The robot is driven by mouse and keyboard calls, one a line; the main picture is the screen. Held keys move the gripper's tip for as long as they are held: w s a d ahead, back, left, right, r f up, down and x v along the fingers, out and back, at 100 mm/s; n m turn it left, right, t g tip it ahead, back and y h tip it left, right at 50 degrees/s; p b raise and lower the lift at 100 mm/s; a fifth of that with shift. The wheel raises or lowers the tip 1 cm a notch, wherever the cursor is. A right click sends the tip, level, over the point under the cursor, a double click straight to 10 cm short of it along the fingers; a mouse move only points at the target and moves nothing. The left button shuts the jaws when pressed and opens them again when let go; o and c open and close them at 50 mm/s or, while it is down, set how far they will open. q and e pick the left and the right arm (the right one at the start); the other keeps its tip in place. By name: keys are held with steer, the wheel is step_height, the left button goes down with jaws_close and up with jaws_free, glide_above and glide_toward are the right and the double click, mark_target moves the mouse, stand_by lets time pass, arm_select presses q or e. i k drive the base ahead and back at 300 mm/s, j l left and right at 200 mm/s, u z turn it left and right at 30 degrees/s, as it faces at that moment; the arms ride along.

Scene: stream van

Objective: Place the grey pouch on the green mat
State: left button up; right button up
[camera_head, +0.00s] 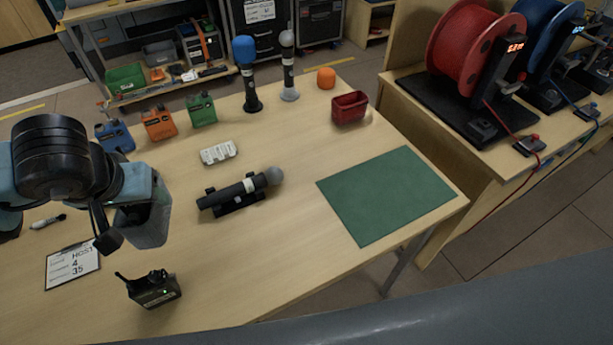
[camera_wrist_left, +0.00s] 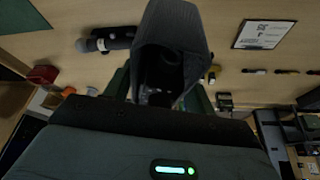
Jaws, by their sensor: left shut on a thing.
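The grey pouch (camera_head: 152,222) hangs from my left gripper over the left part of the table in the head view. In the left wrist view the pouch (camera_wrist_left: 180,35) stands out beyond the jaws, and its dark hollow side faces the camera. My left gripper (camera_wrist_left: 160,92) is shut on it; its fingertips are mostly hidden. The green mat (camera_head: 388,195) lies flat and bare at the table's right end, well to the right of the pouch. A corner of the mat (camera_wrist_left: 12,28) shows in the left wrist view. My right gripper is in neither view.
A black microphone lies on a cradle (camera_head: 237,194) between pouch and mat. A white block (camera_head: 218,152), two standing microphones (camera_head: 248,80), a red bin (camera_head: 349,107) and coloured packs (camera_head: 158,123) stand farther back. A radio pack (camera_head: 154,289) and a card (camera_head: 73,266) are in front.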

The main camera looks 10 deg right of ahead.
mark_target(388, 189)
steer(key=k+l+z, duration=0.1)
steer(key=l+z, duration=0.25)
steer(key=l, duration=0.15)
steer(key=l+z, duration=0.35)
steer(key=l, duration=0.2)
steer(key=l+z, duration=0.35)
steer(key=l, duration=0.2)
